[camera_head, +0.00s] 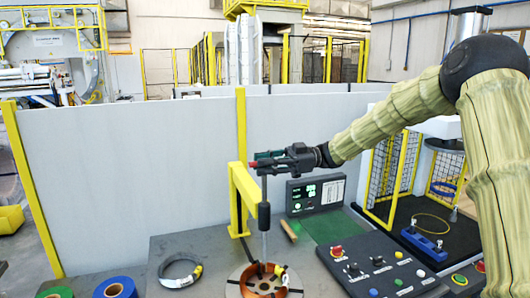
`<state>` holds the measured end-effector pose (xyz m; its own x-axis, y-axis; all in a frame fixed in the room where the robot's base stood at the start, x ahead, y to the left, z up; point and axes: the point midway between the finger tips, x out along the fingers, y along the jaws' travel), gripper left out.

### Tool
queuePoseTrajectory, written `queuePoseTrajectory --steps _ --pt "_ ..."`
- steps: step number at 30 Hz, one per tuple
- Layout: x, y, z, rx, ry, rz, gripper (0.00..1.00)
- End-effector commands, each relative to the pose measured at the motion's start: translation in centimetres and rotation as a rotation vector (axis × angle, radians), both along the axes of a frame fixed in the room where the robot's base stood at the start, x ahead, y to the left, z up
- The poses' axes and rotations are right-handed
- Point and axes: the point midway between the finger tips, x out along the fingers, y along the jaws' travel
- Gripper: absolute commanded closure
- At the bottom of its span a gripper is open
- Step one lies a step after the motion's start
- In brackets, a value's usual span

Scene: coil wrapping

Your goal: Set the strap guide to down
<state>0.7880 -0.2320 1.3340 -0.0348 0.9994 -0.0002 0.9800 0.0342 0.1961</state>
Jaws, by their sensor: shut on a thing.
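The strap guide appears to be the upright grey rod with a dark sleeve (264,217) beside the yellow bracket (243,190). Its lower end reaches down to the middle of a copper-coloured coil (247,284) on a round plate. My gripper (264,162) comes in from the right, level, and is shut at the rod's top end. A small red part shows at the gripper's tip; I cannot tell whether it belongs to the guide. The exact contact is hidden by the fingers.
A grey coil (180,271) lies left of the copper coil. Blue (115,289) and green rolls sit at the front left. A display box (315,195) stands behind a control panel (362,262) with buttons and levers. A yellow-framed mesh cage (392,180) is at right.

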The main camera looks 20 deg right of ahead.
Motion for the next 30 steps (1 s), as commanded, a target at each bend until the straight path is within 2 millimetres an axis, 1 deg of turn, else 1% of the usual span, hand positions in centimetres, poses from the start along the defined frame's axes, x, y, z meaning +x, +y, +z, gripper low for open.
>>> queuePoseTrajectory --steps 1,3,6,9,15,24,25,27,28,30 --pt "0.1 0.0 -1.6 -0.003 -0.001 -0.003 1.00" --pt "0.1 0.0 -2.9 -0.002 -0.002 -0.004 1.00" --pt "0.1 0.0 -4.3 -0.002 -0.002 -0.003 1.00" --pt "0.1 0.0 -5.2 -0.001 -0.003 -0.003 1.00" --pt "0.2 -0.1 -5.9 0.000 -0.004 -0.004 1.00" --pt "0.2 -0.1 -5.8 0.000 -0.005 -0.004 1.00" --pt "0.2 -0.1 -5.8 0.000 -0.005 -0.004 0.77" --pt "0.2 -0.1 -5.8 0.000 -0.005 -0.005 0.65" --pt "0.2 -0.1 -5.8 0.000 -0.005 -0.005 0.63" --pt "0.2 -0.1 -5.8 0.000 -0.004 -0.004 0.63"
